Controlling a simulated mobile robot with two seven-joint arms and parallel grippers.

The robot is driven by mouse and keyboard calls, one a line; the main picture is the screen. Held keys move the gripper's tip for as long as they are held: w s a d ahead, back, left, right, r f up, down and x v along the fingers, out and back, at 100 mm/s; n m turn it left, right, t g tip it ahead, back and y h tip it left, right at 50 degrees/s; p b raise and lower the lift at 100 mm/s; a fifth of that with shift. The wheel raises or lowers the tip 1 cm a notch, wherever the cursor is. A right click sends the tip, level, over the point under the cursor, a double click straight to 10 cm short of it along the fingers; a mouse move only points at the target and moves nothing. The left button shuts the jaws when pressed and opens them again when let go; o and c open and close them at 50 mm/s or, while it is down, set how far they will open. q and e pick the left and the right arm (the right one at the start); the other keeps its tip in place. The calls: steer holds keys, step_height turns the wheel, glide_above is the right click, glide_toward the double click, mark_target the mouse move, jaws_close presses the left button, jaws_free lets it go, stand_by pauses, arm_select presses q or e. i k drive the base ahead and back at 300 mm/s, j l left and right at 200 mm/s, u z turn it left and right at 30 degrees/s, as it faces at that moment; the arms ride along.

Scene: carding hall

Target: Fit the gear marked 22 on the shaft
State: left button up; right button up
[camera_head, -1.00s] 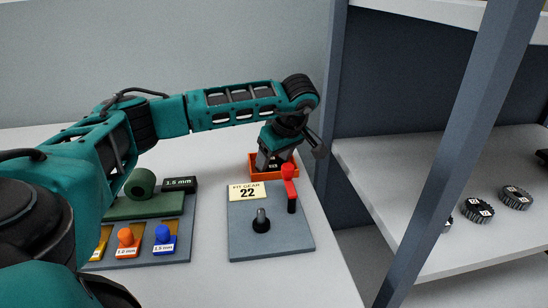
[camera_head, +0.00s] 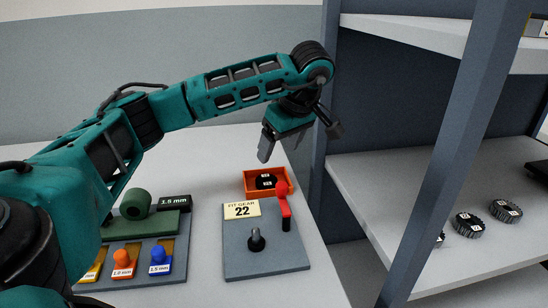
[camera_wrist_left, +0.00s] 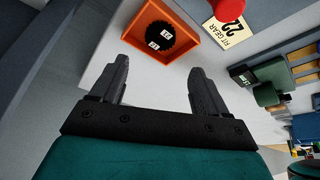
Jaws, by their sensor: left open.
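The shaft (camera_head: 256,240) stands upright and bare on a grey plate (camera_head: 285,262). A card reading "FIT GEAR 22" (camera_head: 242,210) is at the plate's back left corner. A black gear (camera_head: 265,182) with small white labels lies in an orange tray (camera_head: 250,192) behind the plate; it also shows in the left wrist view (camera_wrist_left: 160,38). Its number is too small to read surely. My left gripper (camera_head: 275,145) is open and empty above the tray, its fingers apart in the left wrist view (camera_wrist_left: 158,75). My right gripper is not in view.
A red lever-like part (camera_head: 283,205) stands at the plate's back right. Left is a grey board with orange (camera_head: 122,259) and blue (camera_head: 160,254) knobbed pieces and a green roll (camera_head: 135,203). A shelf (camera_head: 400,185) at right holds dark labelled gears (camera_head: 469,225); its post is near the table.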

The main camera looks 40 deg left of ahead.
mark_target(469, 224)
steer(key=k, duration=1)
